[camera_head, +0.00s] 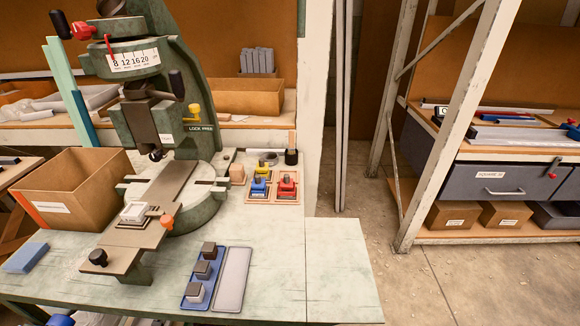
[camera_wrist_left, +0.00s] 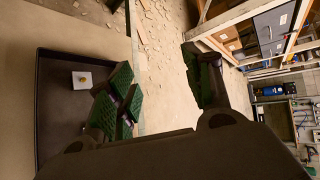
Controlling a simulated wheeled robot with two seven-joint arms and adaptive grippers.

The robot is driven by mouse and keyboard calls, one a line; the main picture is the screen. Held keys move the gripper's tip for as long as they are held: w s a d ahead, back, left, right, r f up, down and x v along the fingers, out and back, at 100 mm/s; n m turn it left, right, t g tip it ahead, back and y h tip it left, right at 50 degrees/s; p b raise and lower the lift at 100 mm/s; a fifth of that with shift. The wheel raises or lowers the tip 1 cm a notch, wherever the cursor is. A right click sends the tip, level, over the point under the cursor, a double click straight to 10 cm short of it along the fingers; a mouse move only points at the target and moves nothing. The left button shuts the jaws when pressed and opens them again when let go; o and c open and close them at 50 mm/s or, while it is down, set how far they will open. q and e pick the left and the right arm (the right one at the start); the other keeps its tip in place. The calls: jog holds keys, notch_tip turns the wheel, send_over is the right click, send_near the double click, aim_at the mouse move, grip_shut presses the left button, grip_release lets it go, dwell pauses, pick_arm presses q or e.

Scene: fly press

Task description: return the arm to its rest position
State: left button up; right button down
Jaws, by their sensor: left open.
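My left gripper (camera_wrist_left: 160,90) shows in the left wrist view with its dark fingers and green ribbed pads spread apart. Nothing is visible between the pads; wood-chip-strewn floor shows beyond the gap. Neither gripper is seen over the bench in the head view, and my right gripper is in neither view. The green fly press (camera_head: 180,110) stands on the bench at the left of the head view, with a flat plate (camera_head: 130,240) reaching out in front of it. A small white piece (camera_head: 135,211) sits on that plate.
The pale green bench (camera_head: 335,270) is clear at its front right. A blue tray (camera_head: 190,300) holds dark blocks beside an empty grey tray (camera_head: 234,278). A cardboard box (camera_head: 75,195), blue stamp (camera_head: 259,186) and red stamp (camera_head: 287,186) stand near the press. A shelf rack (camera_head: 475,208) stands right.

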pick_arm(q)
jog(key=s+a+f+n+g+y+p, duration=0.2)
jog(key=s+a+f+n+y+p, duration=0.6)
jog(key=s+a+n, duration=0.7)
jog(key=s+a+f+n+g+p, duration=0.1)
jog(key=s+n, duration=0.5)
jog(key=s, duration=0.7)
jog(key=s+a+f+n+g+y+p, duration=0.1)
jog(key=s+a+f+n+g+p, duration=0.1)
jog(key=s+n, duration=0.5)
jog(key=s+a+f+g, duration=0.1)
jog(key=s+f+g, duration=0.1)
jog(key=s, duration=0.4)
jog(key=shift+a+f+g, duration=0.2)
jog(key=shift+a+g, duration=0.1)
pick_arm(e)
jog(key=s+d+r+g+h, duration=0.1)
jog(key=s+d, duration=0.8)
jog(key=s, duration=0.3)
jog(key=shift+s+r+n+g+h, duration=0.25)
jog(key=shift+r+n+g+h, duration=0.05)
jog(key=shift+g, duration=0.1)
